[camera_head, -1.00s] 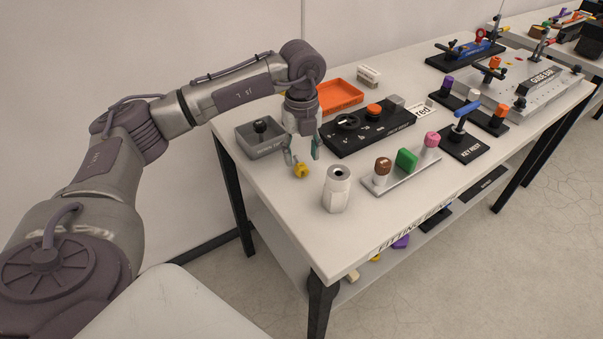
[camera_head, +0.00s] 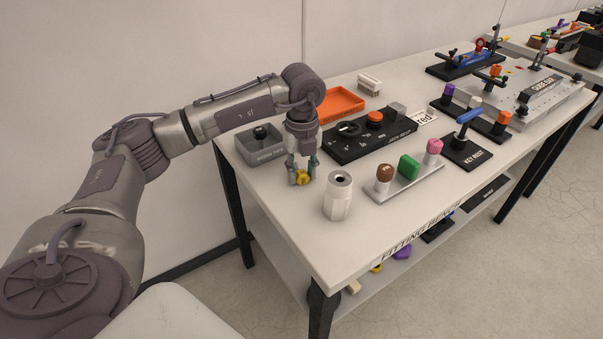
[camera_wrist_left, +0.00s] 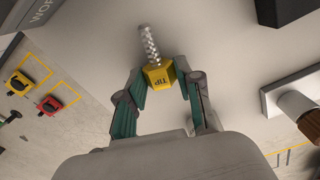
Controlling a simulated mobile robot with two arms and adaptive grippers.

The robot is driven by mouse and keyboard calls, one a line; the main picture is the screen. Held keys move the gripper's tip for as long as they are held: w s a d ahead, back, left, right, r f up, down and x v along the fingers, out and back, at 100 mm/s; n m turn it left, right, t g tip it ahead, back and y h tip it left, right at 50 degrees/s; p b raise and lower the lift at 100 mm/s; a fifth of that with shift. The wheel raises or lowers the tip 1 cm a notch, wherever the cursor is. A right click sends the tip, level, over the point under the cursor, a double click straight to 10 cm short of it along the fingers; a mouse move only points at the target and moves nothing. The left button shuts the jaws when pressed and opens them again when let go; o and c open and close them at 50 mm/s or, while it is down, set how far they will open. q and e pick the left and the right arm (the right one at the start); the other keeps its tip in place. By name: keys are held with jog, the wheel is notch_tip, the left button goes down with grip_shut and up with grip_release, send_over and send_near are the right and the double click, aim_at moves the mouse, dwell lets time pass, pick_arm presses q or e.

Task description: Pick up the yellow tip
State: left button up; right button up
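The yellow tip (camera_head: 303,178) is on the white bench top near the left front, behind and left of the pale hollow cylinder. My right gripper is out of view.
The pale cylinder (camera_head: 338,197) stands close at right. A grey bin (camera_head: 260,158) is behind left, an orange tray (camera_head: 340,104) and black switch panel (camera_head: 345,151) behind. A plate (camera_head: 405,181) with brown, green and pink pieces is farther right. The front bench strip is clear.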

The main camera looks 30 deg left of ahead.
aim_at(302, 172)
pick_arm(q)
grip_shut()
jog(key=shift+r, duration=0.15)
jog(key=shift+r, duration=0.15)
jog(key=shift+r+p, duration=3.1)
jog(key=shift+r, duration=0.65)
